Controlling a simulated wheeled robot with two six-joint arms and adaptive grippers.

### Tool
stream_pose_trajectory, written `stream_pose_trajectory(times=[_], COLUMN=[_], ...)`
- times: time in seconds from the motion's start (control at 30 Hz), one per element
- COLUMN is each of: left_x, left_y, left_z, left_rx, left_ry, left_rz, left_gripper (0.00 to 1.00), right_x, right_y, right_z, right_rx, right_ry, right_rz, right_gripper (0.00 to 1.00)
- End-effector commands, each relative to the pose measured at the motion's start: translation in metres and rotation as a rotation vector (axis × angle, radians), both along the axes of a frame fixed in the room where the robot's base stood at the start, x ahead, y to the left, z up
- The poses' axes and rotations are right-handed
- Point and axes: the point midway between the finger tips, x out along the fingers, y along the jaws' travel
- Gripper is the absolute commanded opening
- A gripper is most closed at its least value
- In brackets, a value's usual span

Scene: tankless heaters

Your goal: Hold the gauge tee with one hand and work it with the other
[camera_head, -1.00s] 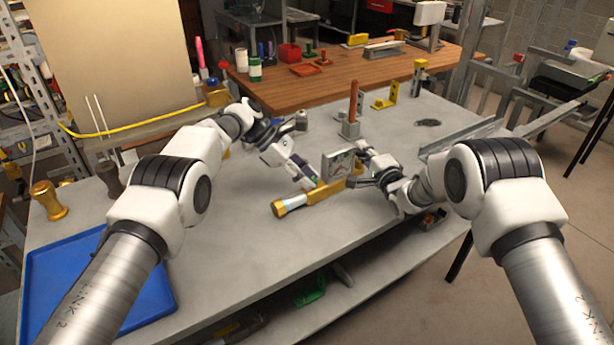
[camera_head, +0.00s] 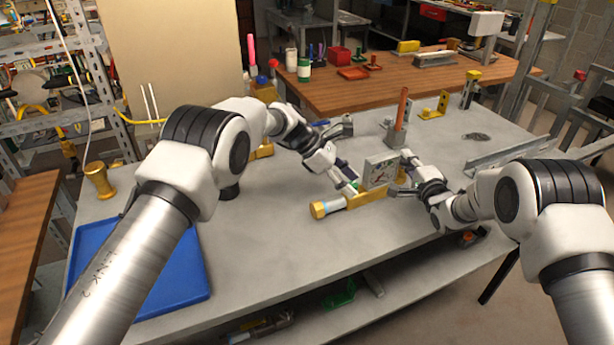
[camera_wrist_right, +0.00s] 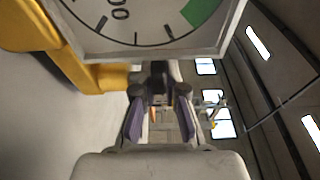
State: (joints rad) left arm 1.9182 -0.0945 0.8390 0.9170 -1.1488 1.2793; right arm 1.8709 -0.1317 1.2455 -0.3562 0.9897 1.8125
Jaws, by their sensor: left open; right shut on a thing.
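The gauge tee is a brass-coloured body (camera_head: 362,199) lying on the grey bench, with a square-framed gauge (camera_head: 381,171) standing on it and a pale section near its hexagonal left end (camera_head: 319,210). My right gripper (camera_head: 404,180) is shut on the tee at its right side, beside the gauge. In the right wrist view the gauge dial (camera_wrist_right: 140,18) fills the top and the brass body (camera_wrist_right: 60,55) runs along the left; the exact contact is partly hidden. My left gripper (camera_head: 348,180) is open, just above the tee's left part; whether it touches is unclear.
A blue tray (camera_head: 185,265) lies at the bench's front left. A brass fitting (camera_head: 99,179) stands behind it. An upright copper-coloured rod (camera_head: 402,108) stands behind the tee, and a metal channel (camera_head: 515,158) lies to the right. The bench front is clear.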

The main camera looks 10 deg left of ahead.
Motion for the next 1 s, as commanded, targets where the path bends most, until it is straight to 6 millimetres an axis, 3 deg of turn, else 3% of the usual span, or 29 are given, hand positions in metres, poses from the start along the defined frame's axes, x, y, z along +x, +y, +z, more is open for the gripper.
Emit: stream_pose_trajectory(times=[0.23,0.77,1.0], left_x=[-0.005,-0.032,0.004], left_y=[0.000,0.082,0.069], left_z=[0.001,0.087,0.067], left_rx=[0.005,0.000,-0.137], left_ry=[0.002,-0.002,0.019], left_rz=[0.294,0.296,0.184], left_gripper=[0.56,0.56,0.56], right_x=[0.000,0.000,0.000], right_y=[-0.001,0.000,0.000], right_z=[0.000,0.000,0.000], right_rx=[0.001,0.000,0.000], right_ry=[0.001,0.001,0.000], right_rz=[-0.001,0.000,-0.001], right_gripper=[0.00,0.00,0.00])
